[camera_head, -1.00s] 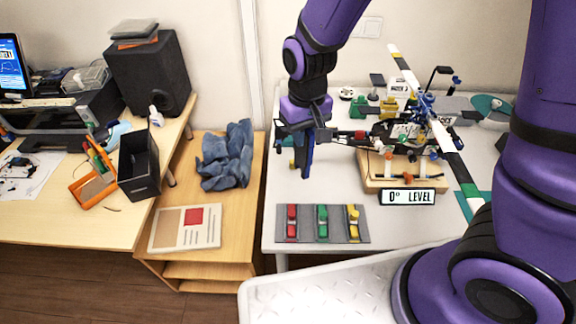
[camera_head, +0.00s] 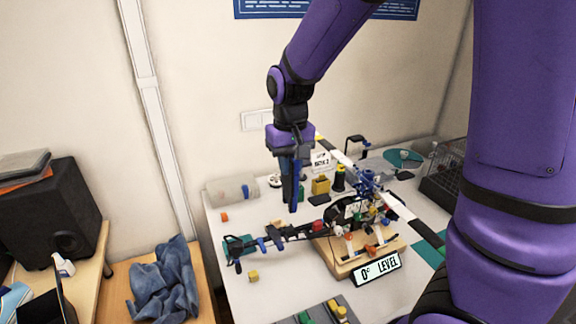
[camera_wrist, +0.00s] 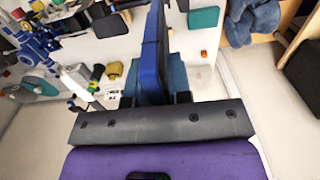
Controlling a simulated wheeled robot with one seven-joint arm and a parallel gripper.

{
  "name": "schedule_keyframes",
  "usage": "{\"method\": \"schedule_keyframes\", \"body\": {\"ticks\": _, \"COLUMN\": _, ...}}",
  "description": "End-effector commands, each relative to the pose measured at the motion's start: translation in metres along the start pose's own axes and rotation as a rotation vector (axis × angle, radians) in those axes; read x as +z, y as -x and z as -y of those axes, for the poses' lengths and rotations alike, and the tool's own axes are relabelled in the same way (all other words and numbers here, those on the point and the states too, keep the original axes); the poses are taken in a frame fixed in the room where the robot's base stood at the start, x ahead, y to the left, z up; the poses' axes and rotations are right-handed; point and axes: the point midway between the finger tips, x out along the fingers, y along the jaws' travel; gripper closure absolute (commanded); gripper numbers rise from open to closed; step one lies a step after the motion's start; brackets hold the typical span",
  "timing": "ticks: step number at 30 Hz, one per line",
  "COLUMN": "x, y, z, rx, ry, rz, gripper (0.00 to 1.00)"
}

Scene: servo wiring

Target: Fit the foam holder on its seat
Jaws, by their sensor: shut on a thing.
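My gripper (camera_head: 293,205) points down above the back left part of the white table. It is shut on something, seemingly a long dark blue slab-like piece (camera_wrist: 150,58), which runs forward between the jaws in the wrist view. I cannot tell for sure where fingers end and held piece begins, or whether this is the foam holder. A teal patch (camera_wrist: 177,75) shows just behind it, partly hidden. The helicopter-like model (camera_head: 352,212) stands on a wooden base to the right of my gripper. I cannot make out which spot is the holder's seat.
The model's dark tail boom (camera_head: 275,236) reaches left below my gripper, with a teal block (camera_head: 238,247) by its end. A yellow block (camera_head: 320,186) and green block sit behind. A "0° LEVEL" sign (camera_head: 376,268) stands in front. Bare table (camera_head: 285,285) lies in front of the boom.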

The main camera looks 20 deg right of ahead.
Motion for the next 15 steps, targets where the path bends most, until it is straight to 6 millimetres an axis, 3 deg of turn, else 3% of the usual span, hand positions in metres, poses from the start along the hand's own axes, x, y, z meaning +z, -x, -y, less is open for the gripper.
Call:
{"method": "schedule_keyframes", "body": {"ticks": 5, "x": 0.001, "y": -0.005, "z": 0.0, "rx": 0.0, "ry": -0.001, "rz": 0.0, "gripper": 1.0}}
{"method": "schedule_keyframes", "body": {"ticks": 15, "x": 0.001, "y": -0.032, "z": 0.0, "rx": 0.0, "ry": 0.0, "rz": 0.001, "gripper": 1.0}}
